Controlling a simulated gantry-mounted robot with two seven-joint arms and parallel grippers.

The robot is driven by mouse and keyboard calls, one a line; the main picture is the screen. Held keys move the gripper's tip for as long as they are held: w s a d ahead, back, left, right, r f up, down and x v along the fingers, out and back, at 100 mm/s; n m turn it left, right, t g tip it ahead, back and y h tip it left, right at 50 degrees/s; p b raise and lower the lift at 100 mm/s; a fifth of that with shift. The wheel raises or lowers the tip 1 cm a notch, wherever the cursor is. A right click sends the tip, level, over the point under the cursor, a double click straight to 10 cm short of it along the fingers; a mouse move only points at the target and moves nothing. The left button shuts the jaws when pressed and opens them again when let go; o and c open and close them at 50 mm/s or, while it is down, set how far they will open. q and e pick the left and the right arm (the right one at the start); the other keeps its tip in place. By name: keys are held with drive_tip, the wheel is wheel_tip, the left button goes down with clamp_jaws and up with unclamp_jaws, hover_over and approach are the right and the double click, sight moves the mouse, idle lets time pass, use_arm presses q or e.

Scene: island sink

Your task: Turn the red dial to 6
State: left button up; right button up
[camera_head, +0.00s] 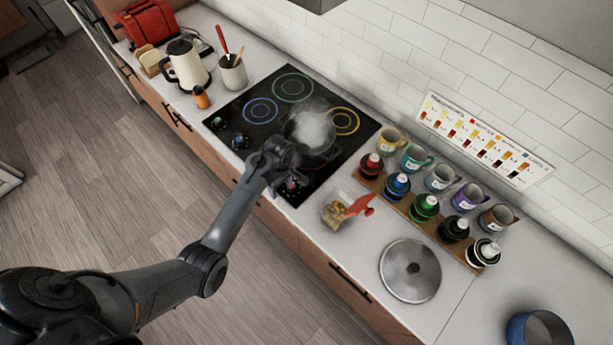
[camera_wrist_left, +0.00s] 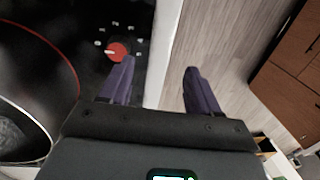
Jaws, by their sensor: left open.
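The red dial (camera_wrist_left: 118,50) sits on the black cooktop near its front edge, with small white marks around it and a pale pointer toward the left in the left wrist view. In the head view the dial (camera_head: 292,184) shows just beside my left gripper (camera_head: 275,184). My left gripper is open in the wrist view (camera_wrist_left: 158,72), with two purple fingers spread apart. One finger is close to the dial. The other is over the floor side, past the counter edge. The dial does not lie between the fingers. My right gripper is not in view.
A steaming dark pot (camera_head: 312,135) stands on the cooktop (camera_head: 240,92) next to my left wrist. A jar with a red scoop (camera_head: 338,213) and a metal lid (camera_head: 410,270) lie to the right. Other knobs (camera_head: 240,142) sit at the cooktop's left end.

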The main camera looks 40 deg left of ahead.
use_arm(q)
drive_tip(key=w+r+t, duration=0.1)
drive_tip(key=w+r, duration=0.3)
drive_tip(key=w, duration=0.1)
wheel_tip(320, 180, down, 10)
drive_tip(key=shift+w+d+f+b, duration=0.1)
drive_tip(key=shift+b, duration=0.35)
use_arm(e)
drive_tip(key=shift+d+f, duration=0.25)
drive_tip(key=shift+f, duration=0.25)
use_arm(q)
drive_tip(key=shift+c, duration=0.3)
drive_tip(key=c, duration=1)
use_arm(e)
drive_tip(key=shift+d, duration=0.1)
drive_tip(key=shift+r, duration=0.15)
